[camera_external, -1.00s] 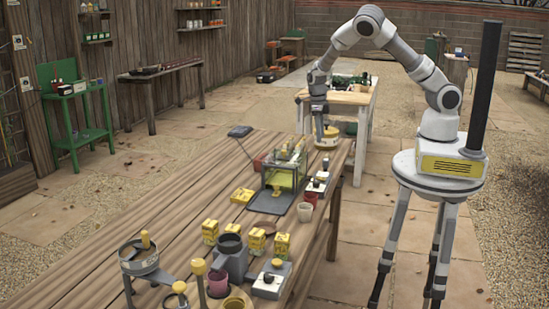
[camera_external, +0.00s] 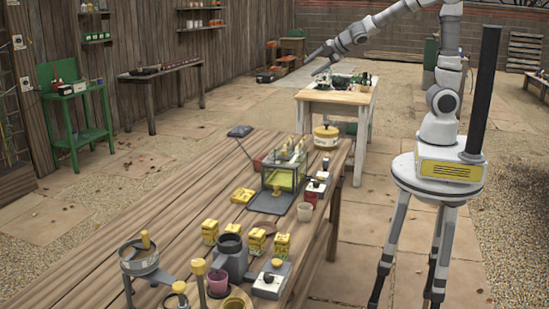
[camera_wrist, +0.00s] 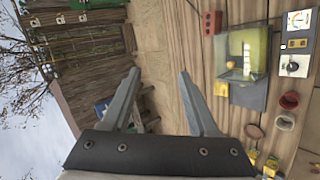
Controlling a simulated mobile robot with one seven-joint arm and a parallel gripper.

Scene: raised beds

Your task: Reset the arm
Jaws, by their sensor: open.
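My gripper (camera_external: 318,60) is raised above and left of the light wooden table at the back, clear of every surface. My arm reaches up from its round stand and out to the left. In the wrist view the two fingers of my gripper (camera_wrist: 158,85) are spread apart with nothing between them.
On the bench are a glass box with yellow contents (camera_external: 285,172), several yellow packets (camera_external: 256,240), a grey pitcher (camera_external: 232,262) and small pots. A green stand (camera_external: 80,135) is at left. Open paving lies between.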

